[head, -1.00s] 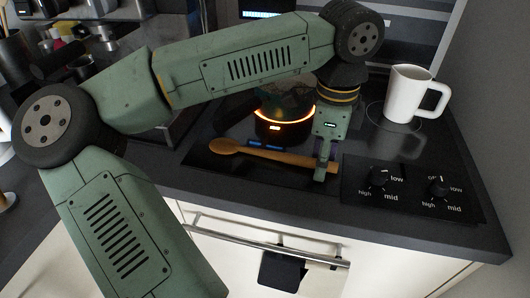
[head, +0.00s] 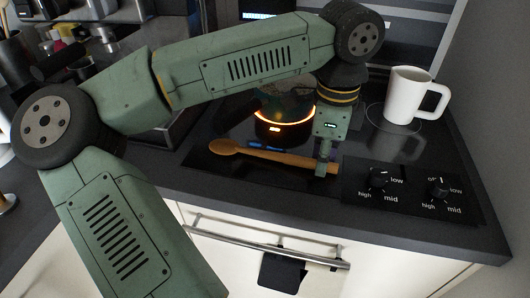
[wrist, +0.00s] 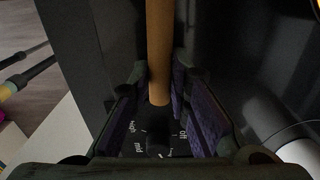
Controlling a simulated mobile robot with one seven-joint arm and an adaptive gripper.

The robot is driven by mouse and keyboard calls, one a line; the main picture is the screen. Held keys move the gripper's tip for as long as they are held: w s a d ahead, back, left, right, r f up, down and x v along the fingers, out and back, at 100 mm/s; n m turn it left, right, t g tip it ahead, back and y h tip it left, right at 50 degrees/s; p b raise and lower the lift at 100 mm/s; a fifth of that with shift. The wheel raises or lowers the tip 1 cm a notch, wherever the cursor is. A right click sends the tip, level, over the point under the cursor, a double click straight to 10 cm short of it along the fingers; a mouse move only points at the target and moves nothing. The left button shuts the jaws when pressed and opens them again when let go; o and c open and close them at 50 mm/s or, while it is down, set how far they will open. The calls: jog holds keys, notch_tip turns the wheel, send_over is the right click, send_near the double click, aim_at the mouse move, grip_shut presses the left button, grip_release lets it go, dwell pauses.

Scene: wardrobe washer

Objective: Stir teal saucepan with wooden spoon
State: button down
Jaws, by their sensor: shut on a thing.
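The wooden spoon (head: 270,155) lies across the front of the black cooktop, its bowl to the left and its handle to the right. My gripper (head: 323,170) points down at the handle's right end and is shut on it. In the wrist view, the spoon handle (wrist: 159,50) runs between the purple-padded fingers. A dark saucepan (head: 288,99) stands behind the spoon, above a glowing orange ring; my arm hides its upper part, and its teal colour is hard to make out.
A white mug (head: 408,94) stands at the cooktop's back right. Control knobs (head: 378,178) sit to the right of my gripper. A bar handle (head: 260,240) runs along the cabinet front below. The wall is close on the right.

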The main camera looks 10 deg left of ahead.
jog(key=shift+r+p, duration=1.3)
jog(key=shift+r, duration=1.6)
jog(key=c, duration=2)
grip_release()
grip_shut()
